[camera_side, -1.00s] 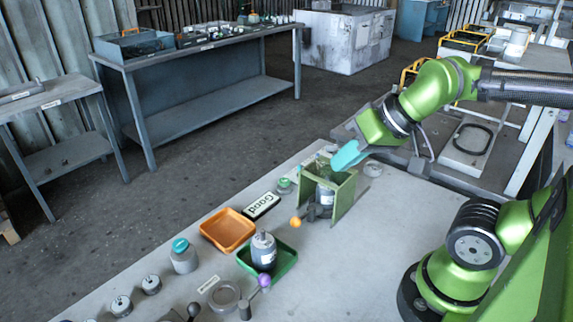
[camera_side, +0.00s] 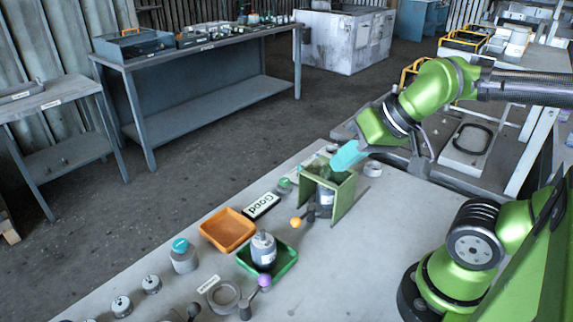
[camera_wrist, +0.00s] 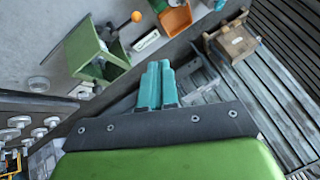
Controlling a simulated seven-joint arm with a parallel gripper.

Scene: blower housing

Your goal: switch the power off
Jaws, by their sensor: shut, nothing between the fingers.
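My gripper (camera_side: 348,156) has teal fingers that are shut together and empty. In the side view it is over the far rim of a green open-topped box (camera_side: 345,197), which holds a grey canister (camera_side: 326,197). The wrist view shows the closed fingertips (camera_wrist: 158,68) with the green box (camera_wrist: 86,48) beyond them at upper left. A lever with an orange knob (camera_side: 295,221) stands in front of the box. A lever with a purple knob (camera_side: 264,280) is nearer the table's front. A small green-topped round part (camera_side: 284,185) sits left of the box. I cannot tell which one is the power switch.
An orange tray (camera_side: 228,230), a green tray (camera_side: 283,262) with a grey canister (camera_side: 263,250) and a "Good" sign (camera_side: 261,206) stand on the table. A teal-lidded jar (camera_side: 183,257) is at left. The table's right middle (camera_side: 375,255) is clear.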

